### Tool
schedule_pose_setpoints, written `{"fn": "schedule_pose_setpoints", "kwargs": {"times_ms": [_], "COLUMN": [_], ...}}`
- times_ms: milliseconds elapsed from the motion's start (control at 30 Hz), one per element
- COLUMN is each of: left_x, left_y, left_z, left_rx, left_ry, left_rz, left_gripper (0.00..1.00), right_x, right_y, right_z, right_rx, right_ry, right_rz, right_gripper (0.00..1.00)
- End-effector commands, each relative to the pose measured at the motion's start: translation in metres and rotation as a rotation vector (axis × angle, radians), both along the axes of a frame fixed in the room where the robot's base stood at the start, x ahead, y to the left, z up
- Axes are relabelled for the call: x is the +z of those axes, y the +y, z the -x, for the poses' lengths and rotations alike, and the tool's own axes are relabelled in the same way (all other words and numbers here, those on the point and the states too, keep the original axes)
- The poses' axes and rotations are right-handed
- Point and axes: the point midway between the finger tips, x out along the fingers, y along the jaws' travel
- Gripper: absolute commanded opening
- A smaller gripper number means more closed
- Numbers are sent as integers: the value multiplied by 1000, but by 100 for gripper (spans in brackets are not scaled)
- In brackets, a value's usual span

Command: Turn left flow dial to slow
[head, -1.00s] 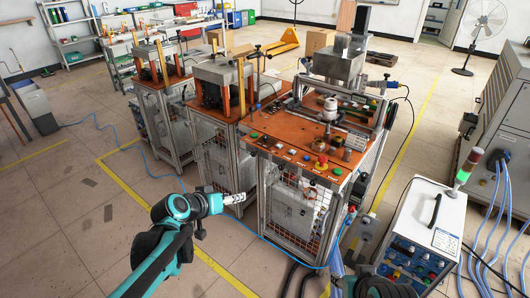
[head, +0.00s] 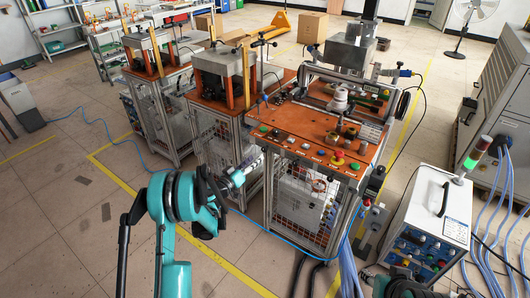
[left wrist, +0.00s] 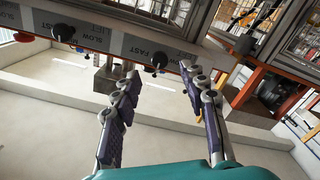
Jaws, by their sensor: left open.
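In the left wrist view a grey panel strip carries two black flow dials with SLOW and FAST marks, a nearer one (left wrist: 159,58) and one farther left (left wrist: 62,32). Which label belongs to which dial, and where their pointers stand, is hard to read. My left gripper (left wrist: 160,75) is open, its two fingers spread below the panel, with the nearer dial just beyond and between the tips. No contact shows. In the head view the left gripper (head: 250,166) is at the left front corner of the orange-topped machine (head: 285,120); the dials cannot be made out there.
A red emergency button (head: 338,157) and several smaller buttons sit on the machine's top. A mesh cage (head: 300,205) fills its front below. A second orange-topped machine (head: 205,97) stands close on the left. A white control box (head: 428,215) stands at right. Floor is free at front left.

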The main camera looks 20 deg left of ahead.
Motion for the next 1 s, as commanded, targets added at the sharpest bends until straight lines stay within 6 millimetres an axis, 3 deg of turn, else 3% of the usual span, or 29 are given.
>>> {"fn": "schedule_pose_setpoints", "kwargs": {"times_ms": [333,700,733,900,1000], "left_x": [-2,1,1,1,0], "left_y": [-19,-22,-22,-22,-22], "left_z": [-50,-59,-59,-59,-59], "left_rx": [-2,0,0,0,0], "left_ry": [1,2,2,2,2], "left_rz": [0,-1,-1,-1,-1], "left_gripper": [43,43,40,0,0], "right_x": [-17,-18,-18,-18,-18], "right_y": [0,0,0,0,0], "right_z": [0,0,0,0,0], "right_rx": [0,0,0,0,0], "right_ry": [0,0,0,0,0], "right_rz": [0,0,0,0,0], "right_gripper": [40,40,40,40,40]}}
